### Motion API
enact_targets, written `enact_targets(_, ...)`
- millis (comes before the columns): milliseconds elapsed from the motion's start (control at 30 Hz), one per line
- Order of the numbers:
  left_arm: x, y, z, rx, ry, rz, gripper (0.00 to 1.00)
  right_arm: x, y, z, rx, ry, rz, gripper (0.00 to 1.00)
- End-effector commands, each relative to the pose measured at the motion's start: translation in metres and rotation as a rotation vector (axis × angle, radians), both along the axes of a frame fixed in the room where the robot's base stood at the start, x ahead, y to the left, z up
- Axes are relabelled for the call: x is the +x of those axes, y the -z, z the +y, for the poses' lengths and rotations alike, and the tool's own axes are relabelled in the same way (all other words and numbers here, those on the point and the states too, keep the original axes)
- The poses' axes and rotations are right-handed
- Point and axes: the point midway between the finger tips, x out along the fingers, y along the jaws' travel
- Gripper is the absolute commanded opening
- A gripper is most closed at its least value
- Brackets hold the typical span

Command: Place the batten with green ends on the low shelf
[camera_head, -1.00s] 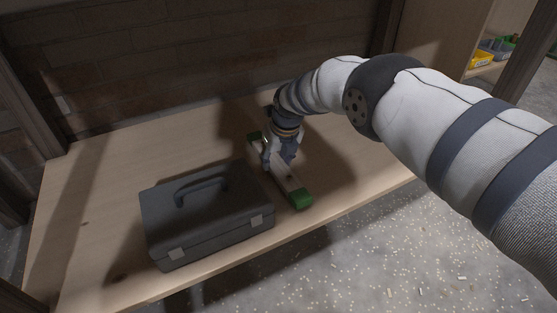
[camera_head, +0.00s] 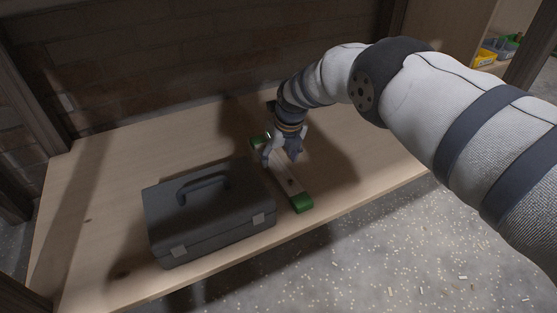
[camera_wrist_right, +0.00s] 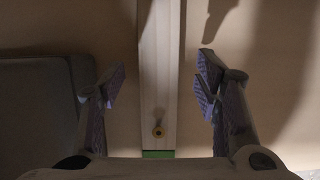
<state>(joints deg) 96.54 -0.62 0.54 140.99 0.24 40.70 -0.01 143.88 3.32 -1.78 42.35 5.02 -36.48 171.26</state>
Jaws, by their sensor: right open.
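The batten with green ends (camera_head: 289,184) lies flat on the low shelf (camera_head: 360,165), just right of a toolbox. Its near green end points toward the shelf's front edge and its far green end shows behind my gripper. My right gripper (camera_head: 281,160) is open above the batten. In the right wrist view the batten (camera_wrist_right: 159,80) runs between the two spread fingers of the gripper (camera_wrist_right: 160,88), with a gap on each side. A brass-coloured screw or hole and a strip of green show near the bottom of that view. My left gripper is not in view.
A dark grey toolbox (camera_head: 210,215) with a handle stands on the shelf close to the batten's left side; it also shows in the right wrist view (camera_wrist_right: 40,105). A brick wall (camera_head: 200,60) closes the back. The shelf right of the batten is clear.

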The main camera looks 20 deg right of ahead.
Motion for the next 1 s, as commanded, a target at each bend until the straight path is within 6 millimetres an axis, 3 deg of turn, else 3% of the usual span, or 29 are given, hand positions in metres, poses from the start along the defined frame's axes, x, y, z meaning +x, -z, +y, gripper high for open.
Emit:
enact_targets(33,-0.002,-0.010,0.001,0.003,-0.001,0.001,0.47,-0.004,-0.018,0.000,0.000,-0.001,-0.001,0.57)
enact_targets(100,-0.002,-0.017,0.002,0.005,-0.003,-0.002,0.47,-0.009,-0.036,0.000,-0.001,-0.002,-0.002,0.57)
enact_targets(233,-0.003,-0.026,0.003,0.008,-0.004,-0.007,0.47,-0.016,-0.056,0.000,0.000,-0.001,-0.003,0.57)
enact_targets(800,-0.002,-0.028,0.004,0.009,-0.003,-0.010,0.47,-0.023,-0.058,0.000,-0.004,-0.016,0.009,0.57)
enact_targets(867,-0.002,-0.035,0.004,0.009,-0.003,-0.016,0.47,-0.038,-0.050,0.000,-0.020,-0.074,0.034,0.57)
enact_targets(967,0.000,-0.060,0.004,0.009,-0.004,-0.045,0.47,-0.096,-0.028,0.001,-0.074,-0.311,0.120,0.57)
enact_targets(1000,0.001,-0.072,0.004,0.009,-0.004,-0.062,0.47,-0.129,-0.020,0.001,-0.098,-0.445,0.165,0.57)
